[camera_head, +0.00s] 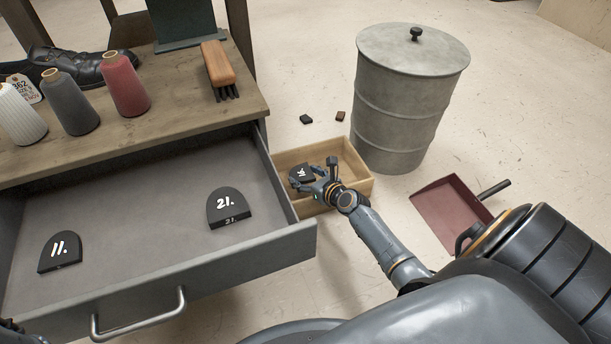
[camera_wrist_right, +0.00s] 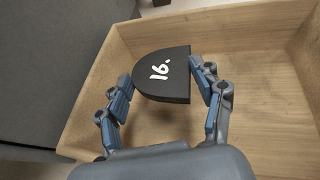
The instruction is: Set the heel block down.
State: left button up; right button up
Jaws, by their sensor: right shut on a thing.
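The heel block (camera_head: 300,173) is a black, D-shaped piece marked "16." in white. My right gripper (camera_head: 314,176) is shut on it, with the fingers on its two sides. The right wrist view shows the block (camera_wrist_right: 160,72) between the fingers, number facing up, over the floor of a wooden box (camera_wrist_right: 262,84). A shadow falls on the box floor beside the block. I cannot tell whether the block touches the floor. My left gripper's fingers are not in view.
The open drawer (camera_head: 110,215) at left holds heel blocks marked "11." (camera_head: 60,251) and "21." (camera_head: 229,207). The wooden box (camera_head: 358,172) stands right of it. A lidded metal bin (camera_head: 405,100) is behind, a red dustpan (camera_head: 448,212) at right. Two small dark scraps lie behind the box.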

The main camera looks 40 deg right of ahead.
jog(key=shift+f+b, duration=0.45)
jog(key=shift+f, duration=0.1)
